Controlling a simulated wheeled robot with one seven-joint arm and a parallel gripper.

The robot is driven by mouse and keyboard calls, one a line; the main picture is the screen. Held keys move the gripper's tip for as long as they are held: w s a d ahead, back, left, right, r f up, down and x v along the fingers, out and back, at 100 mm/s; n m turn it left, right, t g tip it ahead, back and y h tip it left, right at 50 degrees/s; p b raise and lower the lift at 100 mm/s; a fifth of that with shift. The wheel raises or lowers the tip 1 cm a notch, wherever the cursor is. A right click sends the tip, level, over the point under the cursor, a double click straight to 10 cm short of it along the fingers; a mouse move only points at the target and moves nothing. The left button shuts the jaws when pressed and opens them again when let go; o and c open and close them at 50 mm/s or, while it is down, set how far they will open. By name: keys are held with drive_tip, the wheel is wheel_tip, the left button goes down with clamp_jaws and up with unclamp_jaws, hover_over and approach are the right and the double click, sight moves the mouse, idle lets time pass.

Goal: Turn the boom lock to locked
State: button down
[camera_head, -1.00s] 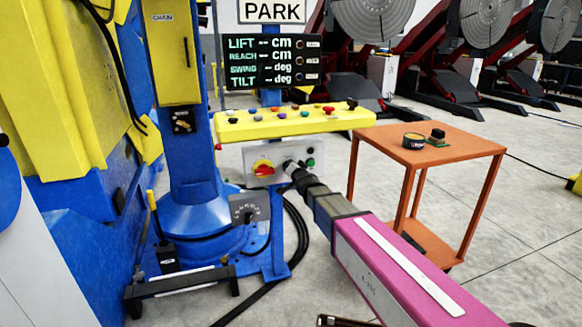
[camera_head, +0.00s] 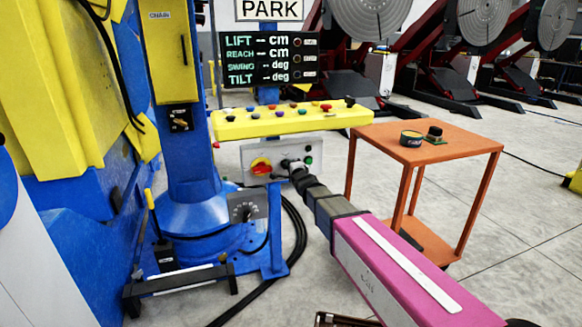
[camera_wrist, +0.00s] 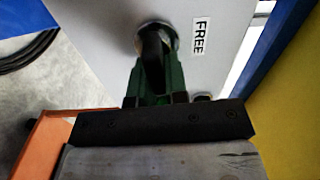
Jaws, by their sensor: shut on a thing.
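The boom lock (camera_wrist: 152,43) is a dark handle on a round metal boss, on a light grey panel (camera_wrist: 95,22). A white label reading FREE (camera_wrist: 201,36) is to its right in the wrist view. My gripper (camera_wrist: 153,78), with green fingers, is shut on the handle; the fingers hide its lower part. In the head view my gripper (camera_head: 293,167) is at the grey panel (camera_head: 250,151), below the yellow console, and mostly hides the lock. The handle's exact angle is hard to tell.
The yellow console (camera_head: 240,128) overhangs the panel. An orange table (camera_head: 470,146) stands close to my arm's right.

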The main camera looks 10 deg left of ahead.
drive_tip(key=shift+f+m, duration=0.1)
drive_tip(key=shift+m, duration=0.4)
drive_tip(key=c, duration=1.1)
unclamp_jaws()
drive_tip(key=shift+c, duration=0.2)
drive_tip(key=shift+s, duration=0.1)
drive_tip(key=v, duration=1)
drive_tip(key=shift+s+d, duration=0.2)
drive_tip(key=shift+s, duration=0.05)
